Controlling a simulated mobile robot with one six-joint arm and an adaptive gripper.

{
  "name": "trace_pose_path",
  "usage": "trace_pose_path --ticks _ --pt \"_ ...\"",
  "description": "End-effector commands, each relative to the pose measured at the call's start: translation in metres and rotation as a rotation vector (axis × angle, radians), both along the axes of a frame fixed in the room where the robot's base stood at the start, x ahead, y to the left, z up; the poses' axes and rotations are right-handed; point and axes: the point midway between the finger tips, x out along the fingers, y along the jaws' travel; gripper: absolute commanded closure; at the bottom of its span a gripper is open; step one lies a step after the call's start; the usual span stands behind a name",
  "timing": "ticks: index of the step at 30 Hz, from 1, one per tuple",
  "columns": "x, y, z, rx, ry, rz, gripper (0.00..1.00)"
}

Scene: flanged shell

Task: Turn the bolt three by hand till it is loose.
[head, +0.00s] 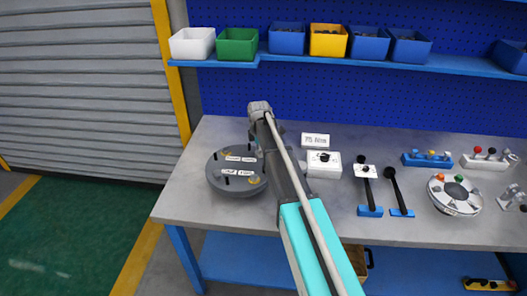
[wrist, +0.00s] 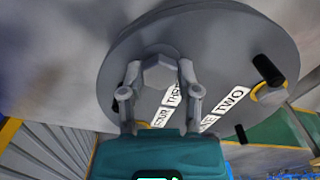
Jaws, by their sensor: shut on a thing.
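The flanged shell (head: 216,180) is a dark grey round body lying on the bench at the left, with white name labels on top. In the wrist view its disc (wrist: 225,45) fills the upper middle. My gripper (wrist: 160,76) has its two fingers on either side of the grey hexagonal head of bolt three (wrist: 159,72), shut on it. The label THREE (wrist: 174,97) lies right beside this head, with FOUR (wrist: 160,116) close by. The label TWO (wrist: 235,97) is farther right. In the head view my arm hides the right part of the shell and the held bolt.
Black pegs (wrist: 267,69) stand up from the disc, one beside a gold ring. Right of my arm are a white box (head: 324,164), a sign (head: 315,140) and black-handled tools (head: 398,190). Bins (head: 328,40) line the shelf behind. The bench's front left is clear.

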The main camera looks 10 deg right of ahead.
Motion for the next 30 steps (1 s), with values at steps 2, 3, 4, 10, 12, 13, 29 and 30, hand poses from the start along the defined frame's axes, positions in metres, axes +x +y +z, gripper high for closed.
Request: trace_pose_path --ticks 2,3,4,10,12,13,29,30 --pt "-0.0068 0.0037 -0.0003 0.007 0.013 0.058 1.00" --pt "-0.0069 0.0037 -0.0003 0.007 0.013 0.083 1.00" --pt "-0.0069 0.0037 -0.0003 0.007 0.013 0.100 1.00" --pt "-0.0072 0.0036 -0.0002 0.007 0.013 0.184 1.00" --pt "-0.0072 0.0036 -0.0002 0.007 0.012 0.199 1.00" --pt "-0.0072 0.0036 -0.0002 0.007 0.012 0.204 1.00" --pt "-0.0072 0.0027 -0.0001 0.006 0.013 0.214 0.41" --pt "-0.0068 0.0025 0.0000 0.006 0.013 0.214 0.33"
